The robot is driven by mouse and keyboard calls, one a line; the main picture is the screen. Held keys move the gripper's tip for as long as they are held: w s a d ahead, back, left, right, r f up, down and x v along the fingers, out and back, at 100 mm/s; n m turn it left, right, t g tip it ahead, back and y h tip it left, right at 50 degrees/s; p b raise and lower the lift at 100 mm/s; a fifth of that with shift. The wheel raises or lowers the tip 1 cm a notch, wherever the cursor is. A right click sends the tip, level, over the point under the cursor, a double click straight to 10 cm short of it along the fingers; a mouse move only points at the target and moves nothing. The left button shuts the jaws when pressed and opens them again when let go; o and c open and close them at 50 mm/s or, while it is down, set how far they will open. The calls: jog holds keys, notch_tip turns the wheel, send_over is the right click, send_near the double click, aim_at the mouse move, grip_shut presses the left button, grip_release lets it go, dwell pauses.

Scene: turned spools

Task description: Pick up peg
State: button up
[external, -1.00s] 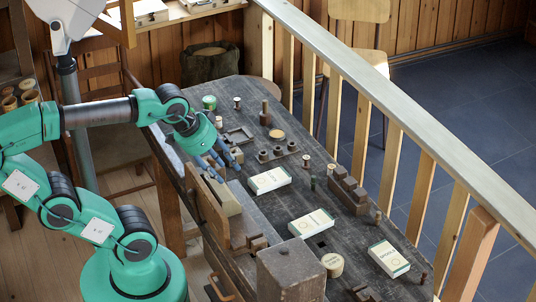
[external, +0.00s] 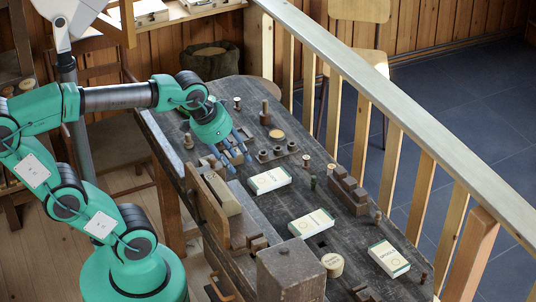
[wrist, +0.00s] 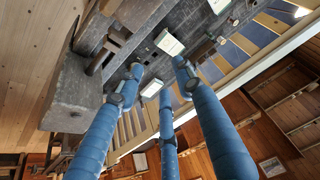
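My gripper (external: 232,158) has three blue fingers and hangs over the dark workbench (external: 285,210). The wrist view shows its fingers (wrist: 158,82) spread apart with nothing between them. Several small turned pegs and spools stand on the bench, and I cannot tell which is the task's peg. A small spool (external: 306,160) and a dark green peg (external: 313,183) stand farther right.
White boxes (external: 269,180) (external: 311,223) (external: 389,259), a dark block rack (external: 347,193) and a large wooden box (external: 291,270) crowd the bench. An upright board (external: 212,212) stands at the near edge. A railing (external: 400,120) runs behind.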

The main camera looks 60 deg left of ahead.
jog(key=w+a+m+g+p, duration=0.1)
jog(key=w+a+p, duration=0.15)
jog(key=w, duration=0.95)
jog(key=m+g+p, duration=0.2)
jog(key=g+p, duration=0.1)
jog(key=g, duration=0.1)
send_over(313, 177)
notch_tip(313, 177, down, 22)
jog(key=shift+a, duration=0.15)
jog(key=shift+f+b, duration=0.7)
jog(key=shift+f, duration=3.55)
jog(key=shift+f, duration=0.15)
